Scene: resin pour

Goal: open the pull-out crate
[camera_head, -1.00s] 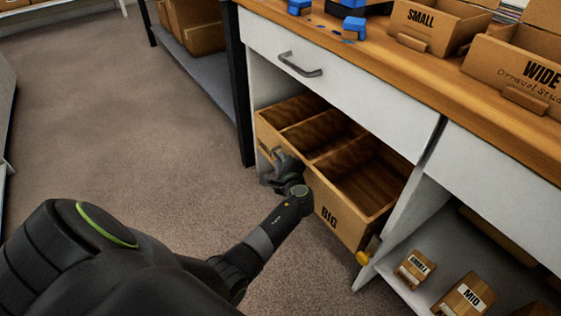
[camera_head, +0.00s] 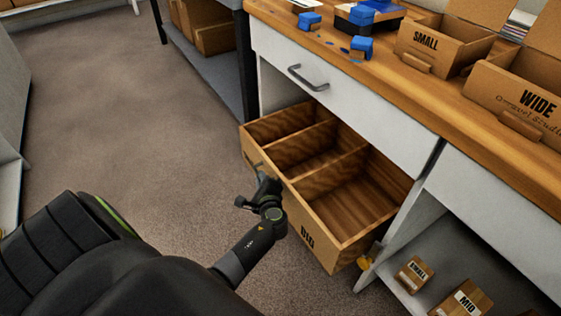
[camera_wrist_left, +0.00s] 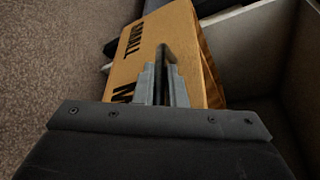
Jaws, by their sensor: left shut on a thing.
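The pull-out crate (camera_head: 352,250) is a wooden, divided box under the white drawer, marked BIG at its right front. It stands partly out of the bench, and its compartments look empty from above. My left gripper (camera_head: 262,190) is at the crate's front, left of the middle, shut on the front's handle, which the gripper mostly hides. In the left wrist view the gripper (camera_wrist_left: 166,75) lies against the crate's lettered front (camera_wrist_left: 140,48). My right gripper is not in view.
A white drawer with a grey handle (camera_head: 308,78) is above the crate. Small labelled boxes (camera_head: 413,274) stand on the lower right shelf. The carpet (camera_head: 130,110) in front is clear.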

